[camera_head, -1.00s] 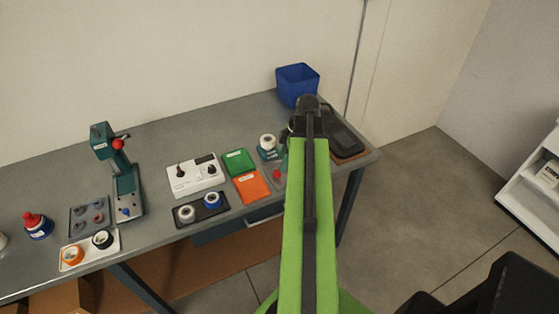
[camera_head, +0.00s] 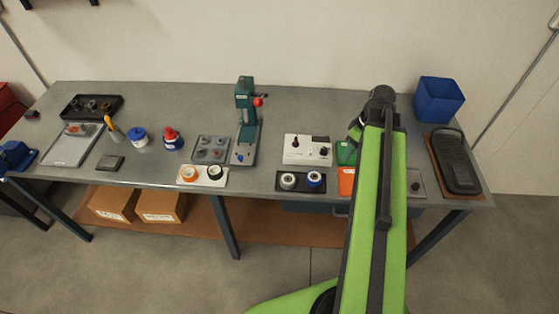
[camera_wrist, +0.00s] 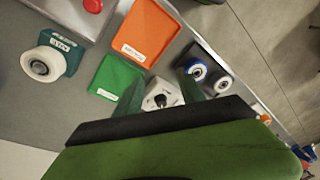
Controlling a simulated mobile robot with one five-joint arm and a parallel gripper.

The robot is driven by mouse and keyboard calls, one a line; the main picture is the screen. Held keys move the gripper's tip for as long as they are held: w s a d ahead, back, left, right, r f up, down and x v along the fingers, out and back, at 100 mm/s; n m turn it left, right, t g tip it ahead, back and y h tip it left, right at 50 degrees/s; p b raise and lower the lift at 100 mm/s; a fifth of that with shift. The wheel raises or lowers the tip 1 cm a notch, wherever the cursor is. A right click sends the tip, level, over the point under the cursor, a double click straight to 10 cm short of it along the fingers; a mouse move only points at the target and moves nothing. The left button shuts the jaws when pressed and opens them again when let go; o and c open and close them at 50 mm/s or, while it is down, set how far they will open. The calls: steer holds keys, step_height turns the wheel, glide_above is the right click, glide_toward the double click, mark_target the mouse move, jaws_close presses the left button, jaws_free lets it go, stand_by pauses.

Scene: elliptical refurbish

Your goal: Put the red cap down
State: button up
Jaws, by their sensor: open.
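In the wrist view, a small round red cap-like piece (camera_wrist: 93,5) sits on a grey metal block (camera_wrist: 60,12) at the top edge. In the head view, my arm hides that piece. Another red top (camera_head: 171,131) is on a blue-based container (camera_head: 173,143) left of the drill press. My gripper (camera_wrist: 160,91) is open. Its two green fingers show apart in the wrist view, with nothing held between them. Beyond them is the white box with black knobs (camera_wrist: 168,88). In the head view, my arm hides the gripper.
Green (camera_wrist: 117,76) and orange (camera_wrist: 147,32) trays lie near a teal tape dispenser (camera_wrist: 68,52). The drill press (camera_head: 247,125) stands mid-bench. A blue bin (camera_head: 438,101) and black pad (camera_head: 455,160) are at the right. Bare bench (camera_head: 185,100) shows toward the back.

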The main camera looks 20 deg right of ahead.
steer(key=w+a+m+h, duration=0.1)
steer(key=a+m, duration=0.1)
steer(key=a, duration=1.1)
steer(key=w+a+m+h, duration=0.1)
steer(key=w+a+m, duration=0.1)
steer(key=a, duration=1.2)
steer(key=shift+w+a+f+m+g, duration=0.15)
steer(key=shift+w+m+g, duration=0.2)
steer(key=shift+m, duration=0.45)
steer(key=shift+f, duration=0.1)
step_height(320, 180, down, 5)
steer(key=b, duration=0.5)
steer(key=shift+s, duration=0.1)
steer(key=shift+r+p, duration=0.3)
steer(key=shift+r, duration=0.1)
